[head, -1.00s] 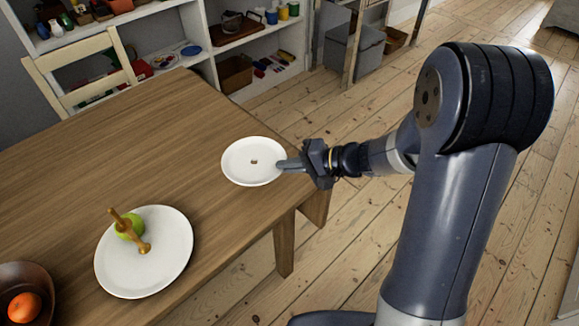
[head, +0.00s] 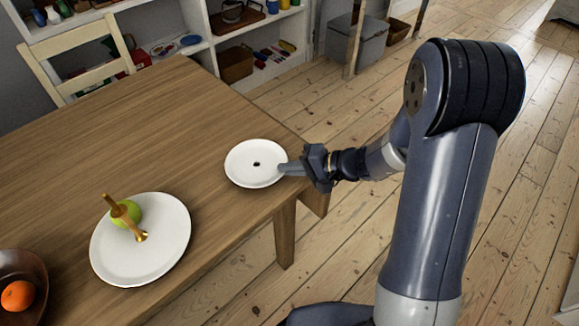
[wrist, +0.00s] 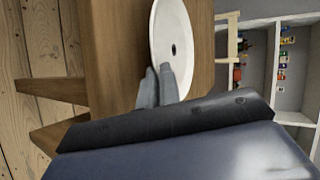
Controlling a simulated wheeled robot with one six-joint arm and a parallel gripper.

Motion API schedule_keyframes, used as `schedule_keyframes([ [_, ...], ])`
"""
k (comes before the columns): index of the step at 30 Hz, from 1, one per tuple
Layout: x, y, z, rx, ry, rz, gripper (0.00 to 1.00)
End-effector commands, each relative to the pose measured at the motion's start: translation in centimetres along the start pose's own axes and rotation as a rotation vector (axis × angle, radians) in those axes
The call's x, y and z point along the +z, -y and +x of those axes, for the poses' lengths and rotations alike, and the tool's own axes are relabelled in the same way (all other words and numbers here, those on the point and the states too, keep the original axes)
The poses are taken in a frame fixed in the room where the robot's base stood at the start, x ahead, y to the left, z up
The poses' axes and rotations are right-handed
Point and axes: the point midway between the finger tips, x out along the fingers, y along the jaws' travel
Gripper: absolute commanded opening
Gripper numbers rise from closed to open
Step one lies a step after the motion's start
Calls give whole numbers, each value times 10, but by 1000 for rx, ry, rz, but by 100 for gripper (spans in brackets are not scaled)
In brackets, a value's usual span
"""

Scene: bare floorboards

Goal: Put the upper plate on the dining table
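A small white plate (head: 240,168) is over the near right corner of the wooden dining table (head: 180,125). A small dark item (head: 256,164) lies in its middle. My gripper (head: 284,169) reaches in from the right, its fingers closed on the plate's right rim. In the wrist view the gripper fingers (wrist: 157,88) pinch the edge of the white plate (wrist: 168,35), with the table behind. The plate looks about level; I cannot tell whether it touches the tabletop or is held just above it.
A larger white plate (head: 165,255) on the table holds a green apple (head: 128,212) and a gold-coloured object (head: 122,216). A brown bowl (head: 34,272) with an orange fruit (head: 18,295) is at left. A pale chair (head: 75,70) and shelves stand behind. The table's middle is clear.

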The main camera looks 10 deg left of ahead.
Motion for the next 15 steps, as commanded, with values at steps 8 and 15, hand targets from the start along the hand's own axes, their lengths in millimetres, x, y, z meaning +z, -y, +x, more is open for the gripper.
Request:
schedule_keyframes([
  [8,0,-1,1,-1,0,0,0],
  [15,0,-4,2,-1,-1,0,0],
])
